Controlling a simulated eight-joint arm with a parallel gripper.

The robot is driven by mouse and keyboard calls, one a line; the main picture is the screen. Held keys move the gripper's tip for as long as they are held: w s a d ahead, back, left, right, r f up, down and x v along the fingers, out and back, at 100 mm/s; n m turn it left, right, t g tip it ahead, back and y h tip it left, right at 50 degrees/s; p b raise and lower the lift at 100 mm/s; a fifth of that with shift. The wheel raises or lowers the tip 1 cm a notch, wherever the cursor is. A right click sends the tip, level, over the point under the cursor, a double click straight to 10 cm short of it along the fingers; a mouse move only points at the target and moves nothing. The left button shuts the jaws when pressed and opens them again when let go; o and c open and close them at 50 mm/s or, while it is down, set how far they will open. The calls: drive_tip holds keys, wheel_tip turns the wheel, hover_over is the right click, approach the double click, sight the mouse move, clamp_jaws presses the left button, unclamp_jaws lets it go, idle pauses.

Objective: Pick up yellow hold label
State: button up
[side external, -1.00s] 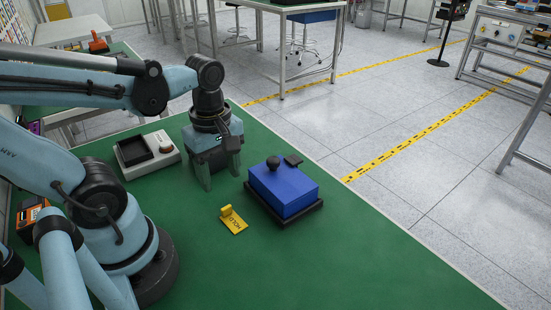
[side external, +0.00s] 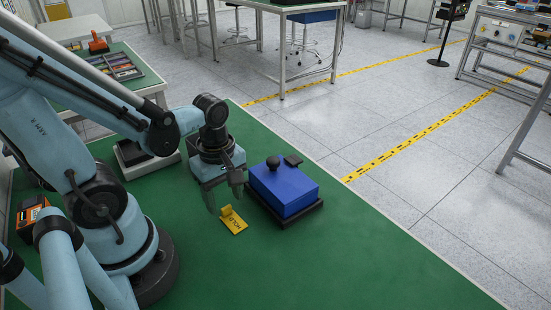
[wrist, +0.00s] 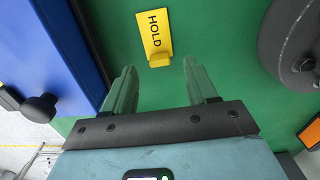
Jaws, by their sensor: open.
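The yellow hold label (side external: 234,220) lies on the green table mat, with a small raised tab at one end. In the wrist view the hold label (wrist: 155,33) shows flat, with "HOLD" printed on it, just beyond the fingertips and roughly between their lines. My gripper (side external: 225,200) is open and empty, pointing down just behind the label in the side view. In the wrist view my gripper (wrist: 160,75) shows both fingers apart with only green mat between them. I cannot tell the exact height of the fingertips above the mat.
A blue block (side external: 284,187) with a black knob on a dark base stands close to the right of my gripper. A grey-white device (side external: 142,158) stands behind on the left. An orange and black device (side external: 32,216) stands at far left. The front right of the green mat (side external: 340,255) is clear.

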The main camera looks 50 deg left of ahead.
sight(233, 218)
drive_tip(key=shift+f, duration=1.2)
clamp_jaws()
